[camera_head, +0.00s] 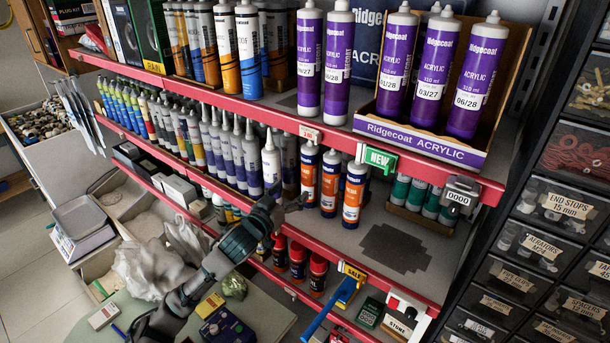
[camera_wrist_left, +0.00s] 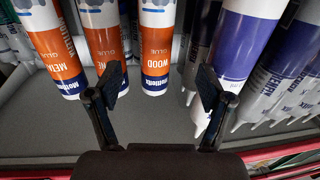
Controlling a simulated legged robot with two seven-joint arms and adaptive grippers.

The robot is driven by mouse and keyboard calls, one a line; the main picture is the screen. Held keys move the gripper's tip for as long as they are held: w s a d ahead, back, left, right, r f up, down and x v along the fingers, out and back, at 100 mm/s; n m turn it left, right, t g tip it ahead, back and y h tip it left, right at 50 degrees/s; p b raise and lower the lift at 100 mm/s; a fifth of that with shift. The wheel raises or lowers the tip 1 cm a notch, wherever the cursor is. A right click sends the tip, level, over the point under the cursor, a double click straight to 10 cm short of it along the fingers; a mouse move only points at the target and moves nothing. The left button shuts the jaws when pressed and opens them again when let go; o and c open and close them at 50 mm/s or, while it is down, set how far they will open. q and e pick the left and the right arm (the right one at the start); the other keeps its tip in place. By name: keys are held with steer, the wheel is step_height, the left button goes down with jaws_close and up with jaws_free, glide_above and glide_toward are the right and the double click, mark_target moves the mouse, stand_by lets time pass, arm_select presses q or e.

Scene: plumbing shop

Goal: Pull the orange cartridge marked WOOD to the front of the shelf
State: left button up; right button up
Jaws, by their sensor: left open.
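The orange cartridge marked WOOD (camera_wrist_left: 157,50) is the orange one nearest the purple-and-white tubes in the left wrist view. In the head view it appears to be the leftmost orange cartridge (camera_head: 308,172), upright on the middle shelf (camera_head: 425,240). My left gripper (camera_head: 288,203) is at that shelf's front edge, just left of the orange cartridges. In the left wrist view my gripper (camera_wrist_left: 162,86) is open and empty, with WOOD showing between and beyond its fingertips. I cannot tell the remaining gap. My right gripper is not in view.
Two more orange cartridges, one marked METAL (camera_wrist_left: 55,55), stand beside WOOD. A white-nozzled tube (camera_head: 271,160) stands close on the other side. The upper shelf (camera_head: 290,110) with purple acrylic cartridges (camera_head: 338,60) overhangs. Bare shelf lies right of the orange row.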

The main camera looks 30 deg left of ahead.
mark_target(305, 179)
arm_select(q)
steer(key=w, duration=0.4)
steer(key=w+p, duration=0.1)
steer(key=w, duration=0.4)
steer(key=shift+d+r, duration=0.15)
steer(key=shift+d, duration=0.05)
steer(key=shift+w+a, duration=0.25)
steer(key=shift+w, duration=0.3)
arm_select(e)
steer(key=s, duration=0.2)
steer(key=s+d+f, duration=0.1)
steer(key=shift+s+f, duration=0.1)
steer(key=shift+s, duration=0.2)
arm_select(q)
steer(key=shift+d, duration=0.1)
jaws_close()
